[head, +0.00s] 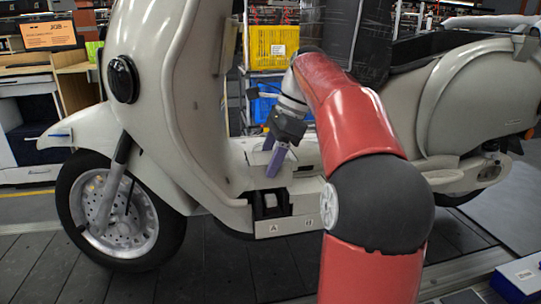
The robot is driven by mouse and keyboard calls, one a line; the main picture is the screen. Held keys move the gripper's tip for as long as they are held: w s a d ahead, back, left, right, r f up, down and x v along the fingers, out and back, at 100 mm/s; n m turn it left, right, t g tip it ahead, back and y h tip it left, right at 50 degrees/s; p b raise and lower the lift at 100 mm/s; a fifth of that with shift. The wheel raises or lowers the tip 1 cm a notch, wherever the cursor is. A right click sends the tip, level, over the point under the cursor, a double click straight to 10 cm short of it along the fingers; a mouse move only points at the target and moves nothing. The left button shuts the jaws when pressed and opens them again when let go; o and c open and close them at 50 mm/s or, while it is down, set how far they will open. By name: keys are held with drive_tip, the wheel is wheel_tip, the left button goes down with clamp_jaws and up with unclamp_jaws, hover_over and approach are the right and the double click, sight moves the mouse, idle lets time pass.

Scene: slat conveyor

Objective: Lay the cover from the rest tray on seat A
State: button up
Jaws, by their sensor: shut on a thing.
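My gripper (272,168) hangs at the end of my red arm over the scooter's footboard. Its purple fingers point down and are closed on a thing. The held thing, which I take to be the cover, is mostly hidden and blends with the pale footboard. A labelled bracket (287,226) with two small markings, the left one looking like an A, sits low on the footboard's near side. A black fixture (270,204) stands above that left marking, at what appears to be seat A, below my gripper. I cannot make out the rest tray for certain.
The cream scooter (185,120) fills the middle, its front shield left of my gripper and its rear body at right. A yellow crate (273,46) stands behind. A small white and blue box (517,277) lies at the lower right. The slatted floor (140,284) in front is clear.

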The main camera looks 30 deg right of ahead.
sight(265, 198)
drive_tip(key=shift+f+b, duration=1.7)
drive_tip(key=shift+f, duration=1.55)
drive_tip(key=shift+f+p, duration=0.55)
drive_tip(key=shift+p, duration=0.15)
idle(0.3)
drive_tip(key=o, duration=1.2)
drive_tip(key=shift+r, duration=0.1)
